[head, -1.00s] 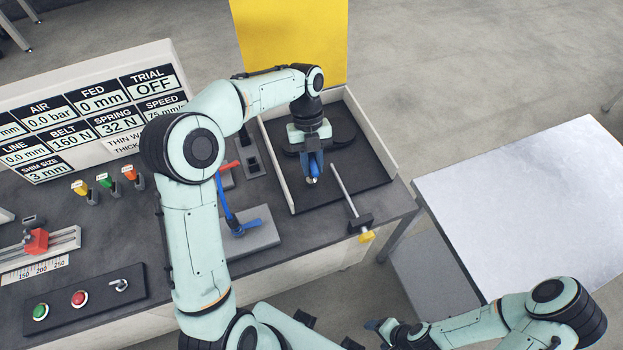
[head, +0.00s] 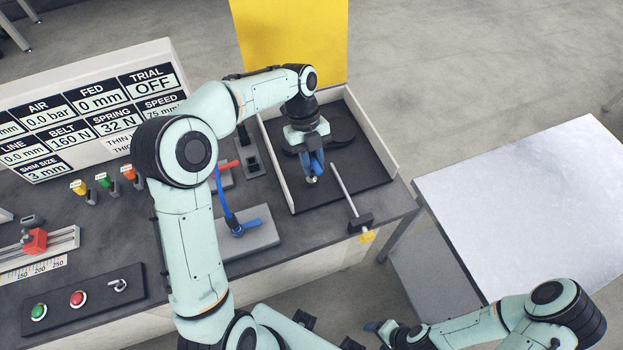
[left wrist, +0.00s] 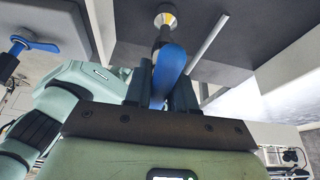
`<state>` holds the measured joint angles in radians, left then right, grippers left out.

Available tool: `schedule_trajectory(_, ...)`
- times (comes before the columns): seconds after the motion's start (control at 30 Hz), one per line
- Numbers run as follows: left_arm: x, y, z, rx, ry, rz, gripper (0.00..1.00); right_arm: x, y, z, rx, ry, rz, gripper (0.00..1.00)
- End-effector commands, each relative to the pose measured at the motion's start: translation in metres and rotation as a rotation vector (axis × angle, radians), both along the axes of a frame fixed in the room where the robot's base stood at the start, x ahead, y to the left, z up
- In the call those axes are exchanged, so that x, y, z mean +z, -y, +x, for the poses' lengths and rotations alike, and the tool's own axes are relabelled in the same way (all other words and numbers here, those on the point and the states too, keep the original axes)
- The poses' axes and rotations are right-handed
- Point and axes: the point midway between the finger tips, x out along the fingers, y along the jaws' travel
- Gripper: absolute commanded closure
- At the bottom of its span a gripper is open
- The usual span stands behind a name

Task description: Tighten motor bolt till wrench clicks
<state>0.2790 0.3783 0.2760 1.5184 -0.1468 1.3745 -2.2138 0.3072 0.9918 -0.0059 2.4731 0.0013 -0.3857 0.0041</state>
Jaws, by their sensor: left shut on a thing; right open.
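My left gripper (head: 311,165) is inside the walled bay at the right end of the bench. It is shut on the blue handle of a wrench (left wrist: 169,68), whose metal head reaches toward a round silver and yellow bolt (left wrist: 165,17) in the left wrist view. The image is too small to tell whether the head is fully seated on it. The left arm covers part of the bay in the head view. My right gripper (head: 382,331) is open and empty at the bottom, away from the bench.
A metal rod (head: 344,190) with a black block and yellow end lies at the bay's front right. A blue lever (head: 232,218) stands on a grey plate left of the bay. The display board (head: 95,118) reads belt 160 N. A bare table (head: 535,210) stands at right.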

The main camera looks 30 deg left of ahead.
Motion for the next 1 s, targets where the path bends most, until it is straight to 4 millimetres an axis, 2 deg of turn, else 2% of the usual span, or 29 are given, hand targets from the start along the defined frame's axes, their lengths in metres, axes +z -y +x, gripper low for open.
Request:
schedule_trajectory(0.37,0.003,0.000,0.000,-0.002,0.001,0.000,1.00,0.002,0.000,0.002,0.000,0.002,0.000,0.30)
schedule_trajectory(1.0,0.036,0.000,0.001,-0.002,0.001,0.000,1.00,0.023,0.000,0.019,0.000,0.021,0.000,0.30)
